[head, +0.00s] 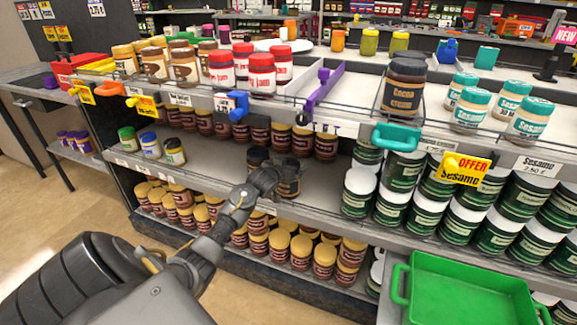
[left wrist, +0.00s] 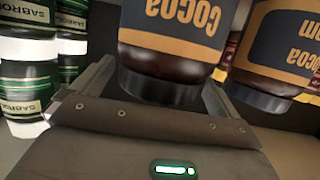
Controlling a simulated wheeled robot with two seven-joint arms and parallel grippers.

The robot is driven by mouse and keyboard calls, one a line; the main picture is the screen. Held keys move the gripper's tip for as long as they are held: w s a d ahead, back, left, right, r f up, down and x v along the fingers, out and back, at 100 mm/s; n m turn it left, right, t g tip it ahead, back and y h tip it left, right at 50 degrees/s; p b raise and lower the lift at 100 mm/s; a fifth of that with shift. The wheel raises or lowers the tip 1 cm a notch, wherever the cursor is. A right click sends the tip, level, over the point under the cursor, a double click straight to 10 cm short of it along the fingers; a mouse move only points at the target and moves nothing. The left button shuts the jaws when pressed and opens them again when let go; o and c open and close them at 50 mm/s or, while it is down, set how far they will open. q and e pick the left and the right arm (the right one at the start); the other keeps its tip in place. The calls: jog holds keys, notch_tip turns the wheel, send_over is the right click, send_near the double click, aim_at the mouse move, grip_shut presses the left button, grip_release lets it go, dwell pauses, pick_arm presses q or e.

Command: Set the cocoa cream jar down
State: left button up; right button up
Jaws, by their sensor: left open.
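A cocoa cream jar (head: 289,179) with a dark lid is at the middle shelf (head: 219,163), partly hidden by my left gripper (head: 268,181). In the left wrist view the jar (left wrist: 168,48) appears upside down, with an orange and dark "Cocoa" label, between the two open fingers of the gripper (left wrist: 155,92). Whether a finger touches it I cannot tell. A second cocoa jar (head: 257,157) stands close beside it and also shows in the left wrist view (left wrist: 285,50). My right gripper is not in view.
Green-labelled jars (head: 358,192) stand to the right on the same shelf, and brown-lidded jars (head: 325,145) stand behind. More cocoa jars (head: 402,92) are on the upper shelf. A green tray (head: 468,282) is at lower right. The shelf left of the gripper has free room.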

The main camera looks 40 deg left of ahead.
pick_arm(q)
jog(key=shift+s+r, duration=0.15)
jog(key=shift+r, duration=0.05)
jog(key=p+v, duration=0.2)
jog(key=v, duration=1)
jog(key=s+d+f+m+g+h, duration=0.1)
jog(key=s+d+f+g, duration=0.3)
jog(key=f, duration=0.6)
jog(key=s+d+f+m+g+h, duration=0.1)
jog(key=s+d+f, duration=0.5)
jog(key=f, duration=0.4)
jog(key=s+d+f+m+g+h, duration=0.1)
jog(key=s+d+f+g, duration=0.2)
jog(key=s+d+f, duration=0.4)
jog(key=s+d+f+m+g+h, duration=0.1)
jog(key=s+d+f+m+g, duration=0.1)
jog(key=s+d+f, duration=0.6)
jog(key=s+d+g, duration=0.1)
jog(key=s+d, duration=0.1)
jog(key=s, duration=0.3)
jog(key=shift+d, duration=0.35)
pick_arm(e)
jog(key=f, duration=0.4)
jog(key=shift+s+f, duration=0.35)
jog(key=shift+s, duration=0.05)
pick_arm(q)
jog(key=shift+s, duration=0.1)
